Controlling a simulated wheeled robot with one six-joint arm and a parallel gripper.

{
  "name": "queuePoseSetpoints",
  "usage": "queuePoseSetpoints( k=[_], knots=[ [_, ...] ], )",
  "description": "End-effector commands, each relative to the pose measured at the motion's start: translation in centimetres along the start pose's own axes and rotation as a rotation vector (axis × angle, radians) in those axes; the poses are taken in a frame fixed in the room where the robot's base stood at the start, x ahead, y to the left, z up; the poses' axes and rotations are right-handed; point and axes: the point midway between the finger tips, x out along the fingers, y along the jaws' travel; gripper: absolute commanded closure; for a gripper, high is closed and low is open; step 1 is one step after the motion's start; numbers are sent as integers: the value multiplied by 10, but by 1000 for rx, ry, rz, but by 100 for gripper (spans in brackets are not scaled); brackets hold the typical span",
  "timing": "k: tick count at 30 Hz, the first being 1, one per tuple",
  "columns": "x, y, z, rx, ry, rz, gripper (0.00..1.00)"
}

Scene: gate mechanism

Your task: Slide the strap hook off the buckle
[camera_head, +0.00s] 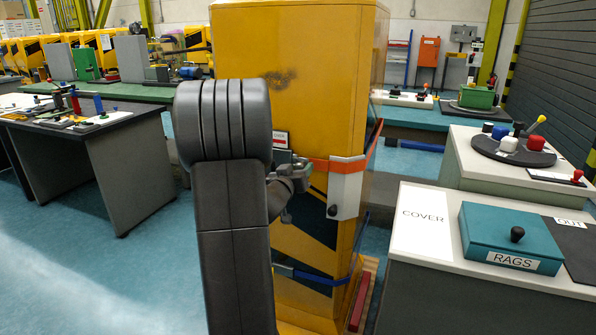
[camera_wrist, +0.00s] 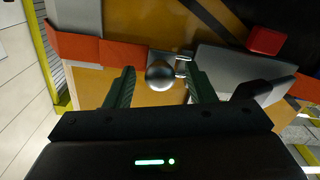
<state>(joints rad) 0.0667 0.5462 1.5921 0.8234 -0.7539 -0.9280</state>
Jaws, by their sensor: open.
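An orange strap (camera_head: 318,164) runs around the upper part of a yellow cabinet (camera_head: 300,60). A pale grey buckle plate (camera_head: 345,190) hangs at the strap near the cabinet's corner, with a black knob low on it. In the wrist view the strap (camera_wrist: 112,53) crosses the picture, and the plate (camera_wrist: 230,70) is at the right. A silver ball (camera_wrist: 160,74) with a small silver fitting (camera_wrist: 183,58) beside it is at the strap, probably the hook's knob. My gripper (camera_wrist: 159,78) is open, its green fingers on either side of the ball, with gaps visible. In the head view my gripper (camera_head: 290,178) is partly hidden by my arm.
A lower blue strap (camera_head: 310,275) crosses the cabinet. At right, a counter holds a COVER sheet (camera_head: 424,222) and a teal RAGS box (camera_head: 510,238). A table (camera_head: 100,150) stands at left, with open floor (camera_head: 120,270) before it. A red block (camera_wrist: 267,40) shows in the wrist view.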

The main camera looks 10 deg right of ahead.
Motion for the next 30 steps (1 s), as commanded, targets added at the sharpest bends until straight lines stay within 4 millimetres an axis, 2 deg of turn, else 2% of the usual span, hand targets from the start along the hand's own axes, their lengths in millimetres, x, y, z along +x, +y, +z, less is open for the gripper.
queuePoseSetpoints(
  k=[1, 8, 14, 21, 24, 30],
  knots=[
    [0, 0, 0, 0, 0, 0, 54],
    [0, 0, 0, 0, 0, 0, 100],
    [0, 5, 2, 0, 0, 1, 100],
    [0, 52, 17, 0, 0, 6, 100],
    [0, 65, 20, 0, -1, 5, 100],
    [0, 72, 20, 0, -1, 3, 100]
  ],
)
